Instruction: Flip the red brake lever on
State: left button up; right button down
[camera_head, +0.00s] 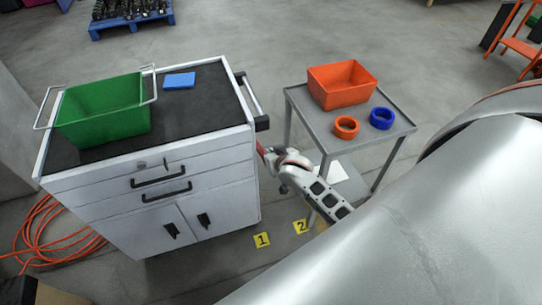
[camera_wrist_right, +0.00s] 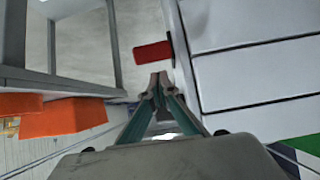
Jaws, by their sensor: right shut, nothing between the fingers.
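The red brake lever (camera_wrist_right: 153,52) shows in the right wrist view as a short red bar beside the white cabinet side (camera_wrist_right: 240,62). In the head view only a small red bit (camera_head: 260,149) shows at the cabinet's right edge, next to my right gripper (camera_head: 274,157). In the wrist view my right gripper (camera_wrist_right: 160,80) has its fingertips together with nothing between them. The tips appear just below the lever in the picture; I cannot tell whether they touch it. My left gripper is not in view.
The white drawer cabinet (camera_head: 165,178) carries a green bin (camera_head: 103,113) and a blue block (camera_head: 179,80). A grey side table (camera_head: 300,98) to the right holds an orange bin (camera_head: 342,84) and two rings. My right arm reaches through the gap between them.

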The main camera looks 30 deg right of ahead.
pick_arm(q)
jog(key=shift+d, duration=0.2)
pick_arm(e)
jog(key=shift+s+f, duration=0.25)
jog(key=shift+f, duration=0.4)
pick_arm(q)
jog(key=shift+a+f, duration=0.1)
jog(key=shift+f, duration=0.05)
pick_arm(e)
jog(key=shift+a, duration=0.1)
